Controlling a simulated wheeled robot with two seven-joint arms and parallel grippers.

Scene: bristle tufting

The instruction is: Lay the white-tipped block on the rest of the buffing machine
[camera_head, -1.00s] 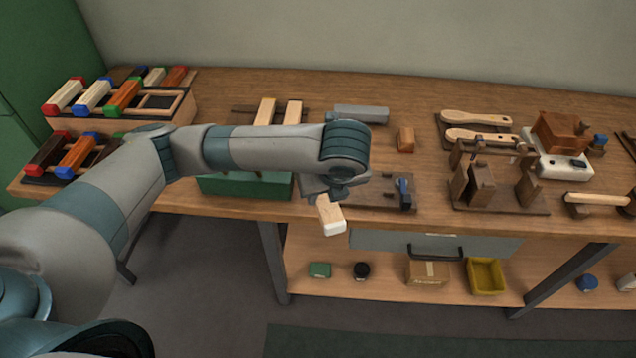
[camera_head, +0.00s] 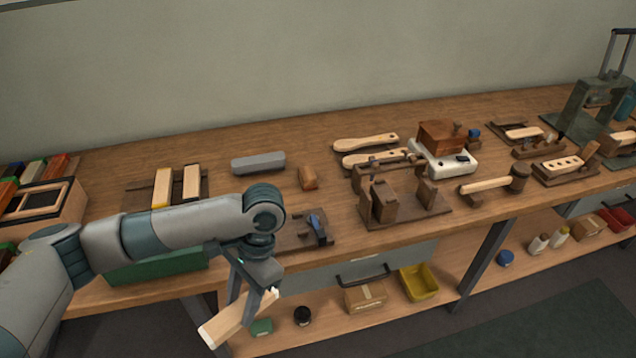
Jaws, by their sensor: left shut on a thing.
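My left gripper (camera_head: 254,298) points down in front of the workbench's front edge. It is shut on a pale wooden block (camera_head: 232,322), which hangs tilted, its lower end to the left. I cannot tell for sure which device is the buffing machine. A dark green machine with a tall frame (camera_head: 590,105) stands at the far right of the bench. A white-based unit with a brown wooden box (camera_head: 440,136) stands right of the middle. My right gripper is not in view.
A brown wooden fixture (camera_head: 384,202) stands near the bench's front edge, with a mallet (camera_head: 492,185) to its right. A grey bar (camera_head: 258,162) and a small wooden block (camera_head: 308,177) lie behind my arm. A yellow bin (camera_head: 418,281) sits on the lower shelf.

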